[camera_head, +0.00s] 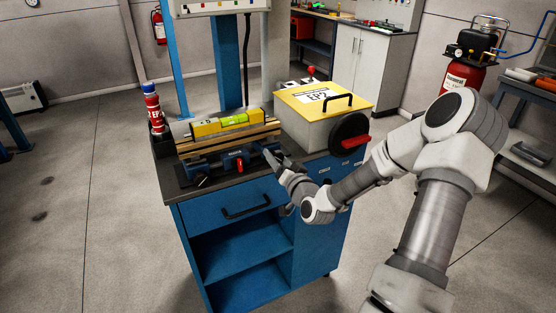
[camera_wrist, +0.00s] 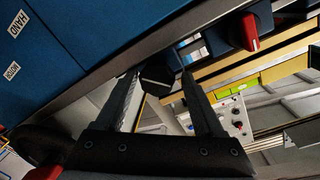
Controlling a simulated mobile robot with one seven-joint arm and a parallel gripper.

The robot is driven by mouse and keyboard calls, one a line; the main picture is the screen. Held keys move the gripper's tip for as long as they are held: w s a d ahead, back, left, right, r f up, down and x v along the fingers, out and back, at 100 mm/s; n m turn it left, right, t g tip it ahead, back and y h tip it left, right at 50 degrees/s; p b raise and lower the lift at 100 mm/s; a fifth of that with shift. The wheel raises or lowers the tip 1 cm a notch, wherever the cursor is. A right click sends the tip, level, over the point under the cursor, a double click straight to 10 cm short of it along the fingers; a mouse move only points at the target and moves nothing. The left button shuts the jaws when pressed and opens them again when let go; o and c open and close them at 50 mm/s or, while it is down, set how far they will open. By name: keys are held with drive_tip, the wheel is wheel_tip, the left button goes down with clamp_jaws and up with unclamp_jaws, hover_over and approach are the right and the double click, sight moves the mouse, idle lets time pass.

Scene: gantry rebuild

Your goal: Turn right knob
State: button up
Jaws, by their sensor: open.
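A blue clamping bench (camera_head: 215,168) with wooden jaws sits on the cabinet top in the head view. One knob with a red face (camera_head: 240,165) is on its front; a red knob also shows at upper right in the wrist view (camera_wrist: 250,32). My gripper (camera_head: 272,158) is at the bench's right end, right of that red knob. In the wrist view my gripper (camera_wrist: 160,76) is open, with a dark blocky part (camera_wrist: 157,78) between or just beyond its fingertips. I cannot tell whether they touch it, or whether it is the right knob.
A yellow-topped box (camera_head: 325,98) with a black disc and red handle (camera_head: 354,141) stands right of the bench. A yellow level (camera_head: 225,124) lies on the wooden jaws. A red-and-blue can (camera_head: 153,108) stands at left. The blue cabinet (camera_head: 230,196) has a drawer and open shelves.

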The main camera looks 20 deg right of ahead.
drive_tip(key=shift+d+f, duration=0.2)
